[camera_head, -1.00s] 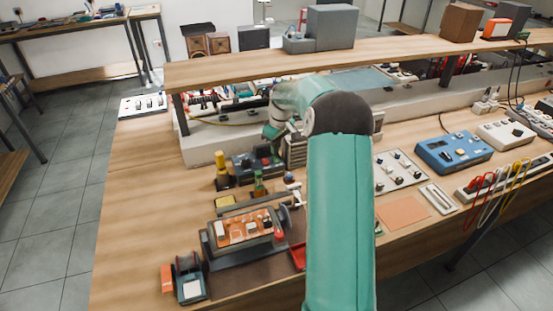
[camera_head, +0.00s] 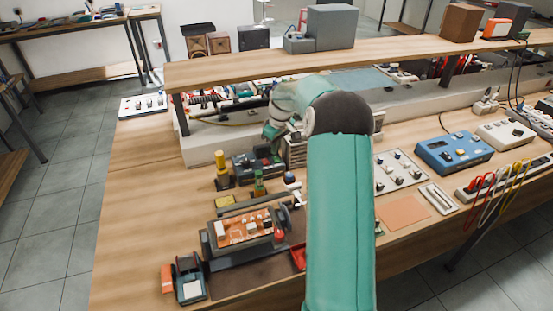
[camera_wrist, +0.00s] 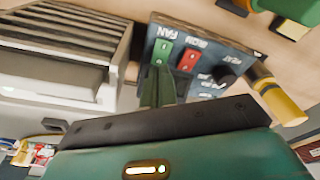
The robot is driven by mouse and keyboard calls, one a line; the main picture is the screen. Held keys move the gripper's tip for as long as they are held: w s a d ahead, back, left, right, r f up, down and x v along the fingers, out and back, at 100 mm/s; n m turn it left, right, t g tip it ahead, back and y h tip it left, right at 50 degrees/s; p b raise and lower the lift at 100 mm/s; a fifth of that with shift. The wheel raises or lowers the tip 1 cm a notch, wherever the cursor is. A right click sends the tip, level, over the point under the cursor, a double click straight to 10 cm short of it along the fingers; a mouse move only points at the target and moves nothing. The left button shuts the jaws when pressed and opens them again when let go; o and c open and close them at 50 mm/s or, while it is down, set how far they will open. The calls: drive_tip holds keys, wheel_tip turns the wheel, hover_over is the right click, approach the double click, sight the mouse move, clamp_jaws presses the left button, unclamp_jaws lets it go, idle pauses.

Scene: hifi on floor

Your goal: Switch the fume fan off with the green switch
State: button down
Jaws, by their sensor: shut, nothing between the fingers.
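The green switch (camera_wrist: 162,50) is by the FAN label, beside a red switch (camera_wrist: 188,58) and a dark knob (camera_wrist: 226,75). My gripper (camera_wrist: 158,80) is shut and empty, its narrow green fingers pointing at the panel. The fingertips look right at the near edge of the green switch; I cannot tell whether they touch. My arm partly hides the gripper in the head view.
A grey vented box (camera_wrist: 65,55) stands close beside the control box. A yellow-handled tool (camera_wrist: 277,98) is on its other side. A circuit board in a holder (camera_head: 243,230) is in front. The shelf (camera_head: 350,58) overhangs the back. Bare bench lies at left.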

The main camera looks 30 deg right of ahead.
sight(276, 157)
drive_tip(key=shift+f, duration=0.85)
idle(0.8)
drive_tip(key=shift+r, duration=3.5)
